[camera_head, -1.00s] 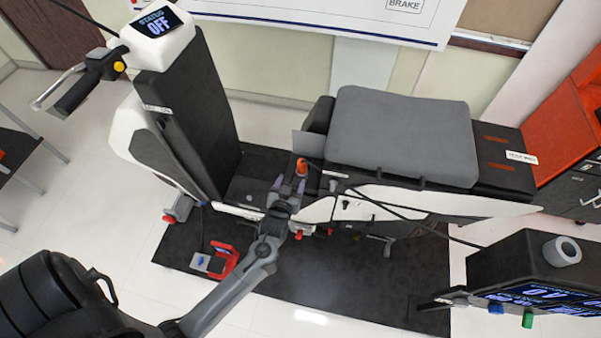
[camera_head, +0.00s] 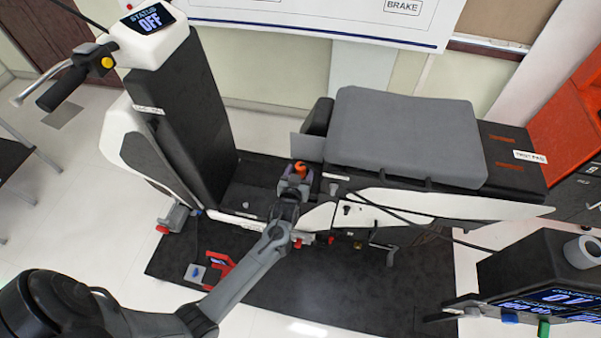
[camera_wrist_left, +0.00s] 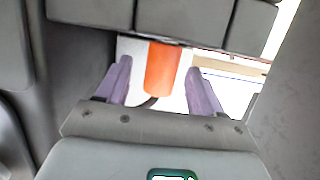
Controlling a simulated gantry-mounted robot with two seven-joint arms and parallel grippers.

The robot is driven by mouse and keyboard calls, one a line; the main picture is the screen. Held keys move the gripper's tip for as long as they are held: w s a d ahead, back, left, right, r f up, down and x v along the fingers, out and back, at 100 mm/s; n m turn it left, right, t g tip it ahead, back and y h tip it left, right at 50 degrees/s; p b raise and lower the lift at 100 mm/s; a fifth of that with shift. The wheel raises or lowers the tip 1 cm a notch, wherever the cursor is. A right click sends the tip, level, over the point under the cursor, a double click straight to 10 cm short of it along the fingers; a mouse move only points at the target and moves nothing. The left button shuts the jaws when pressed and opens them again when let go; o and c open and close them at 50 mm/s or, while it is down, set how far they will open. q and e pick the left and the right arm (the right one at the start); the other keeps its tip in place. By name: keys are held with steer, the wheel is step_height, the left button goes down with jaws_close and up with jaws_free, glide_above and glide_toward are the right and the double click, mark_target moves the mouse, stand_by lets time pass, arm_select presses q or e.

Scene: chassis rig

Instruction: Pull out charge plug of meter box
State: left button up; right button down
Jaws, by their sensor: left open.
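The orange charge plug (camera_head: 300,168) stands at the near edge of the scooter chassis, in front of the grey seat. It also shows in the left wrist view (camera_wrist_left: 161,68), with a dark cable near its lower end. My left gripper (camera_head: 296,178) is at the plug, open. In the wrist view its two purple fingers (camera_wrist_left: 159,68) stand on either side of the plug, with gaps visible on both sides. The meter box (camera_head: 535,262) is at the right, dark with blue displays. A black cable (camera_head: 405,214) runs from near the plug towards it. My right gripper is out of view.
The scooter chassis (camera_head: 345,215) with its seat (camera_head: 405,140) and upright column (camera_head: 190,105) stands on a black mat (camera_head: 330,285). A red and grey part (camera_head: 218,268) lies on the mat at left. An orange cabinet (camera_head: 570,100) stands at far right.

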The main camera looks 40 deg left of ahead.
arm_select(q)
steer(key=shift+b+x, duration=0.35)
steer(key=shift+x, duration=1.6)
